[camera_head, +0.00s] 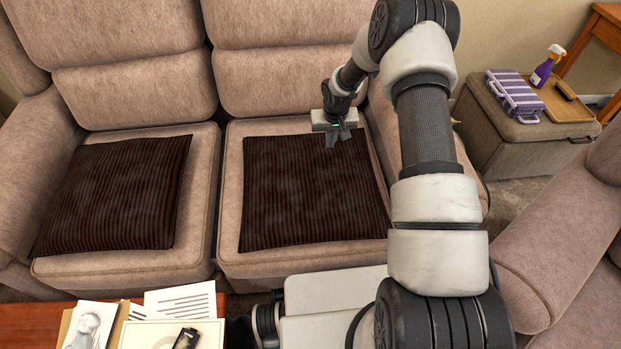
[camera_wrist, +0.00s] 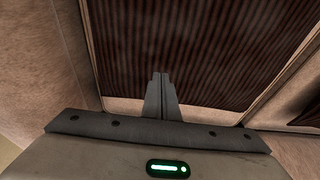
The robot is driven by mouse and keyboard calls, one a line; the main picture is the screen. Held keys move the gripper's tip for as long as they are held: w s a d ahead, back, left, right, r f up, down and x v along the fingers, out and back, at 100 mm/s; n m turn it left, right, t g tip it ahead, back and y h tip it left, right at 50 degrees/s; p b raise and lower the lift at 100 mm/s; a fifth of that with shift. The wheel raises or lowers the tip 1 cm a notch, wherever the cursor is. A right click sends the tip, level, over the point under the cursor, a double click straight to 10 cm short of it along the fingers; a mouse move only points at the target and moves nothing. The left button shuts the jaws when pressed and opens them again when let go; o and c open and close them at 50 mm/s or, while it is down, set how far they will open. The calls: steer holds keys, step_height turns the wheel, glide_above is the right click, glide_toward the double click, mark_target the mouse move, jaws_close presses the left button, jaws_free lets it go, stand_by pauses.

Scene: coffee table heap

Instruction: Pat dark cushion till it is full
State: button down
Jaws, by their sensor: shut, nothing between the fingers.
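Two dark striped cushions lie flat on the sofa seats in the head view. One dark cushion (camera_head: 115,195) is on the left seat. The other dark cushion (camera_head: 310,200) is on the right seat, and its far right corner is partly hidden by my gripper. My gripper (camera_head: 338,138) is over the back edge of the right cushion, fingers pointing down. In the wrist view my gripper's fingertips (camera_wrist: 160,78) are together and empty, and the right cushion (camera_wrist: 185,45) fills the area beyond them. I cannot tell whether the fingertips touch the cushion.
The beige sofa (camera_head: 130,85) has a backrest behind the cushions and an armrest at the right, behind my arm. An ottoman (camera_head: 510,140) at the right holds a purple striped case (camera_head: 514,97), a spray bottle (camera_head: 546,66) and a tray (camera_head: 570,103). A table with papers (camera_head: 185,300) is at the front left.

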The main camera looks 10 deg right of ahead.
mark_target(330, 152)
steer(key=shift+s+b+x, duration=0.2)
steer(key=shift+b+x, duration=0.5)
steer(key=shift+x, duration=0.15)
steer(key=shift+s+b+x, duration=0.2)
steer(key=shift+b+x, duration=0.45)
steer(key=shift+x, duration=0.2)
steer(key=shift+s+b+x, duration=0.2)
steer(key=shift+b+x, duration=0.5)
steer(key=shift+x, duration=0.1)
stand_by(0.4)
steer(key=shift+f, duration=0.1)
steer(key=shift+w+r+p+v, duration=0.1)
steer(key=shift+w+p+v, duration=0.15)
steer(key=shift+p+v, duration=0.65)
steer(key=shift+w+r+p+v, duration=0.1)
steer(key=shift+w+p+v, duration=0.25)
steer(key=shift+v, duration=1)
steer(key=shift+w+p+v, duration=0.2)
steer(key=shift+p+v, duration=0.45)
steer(key=shift+v, duration=0.45)
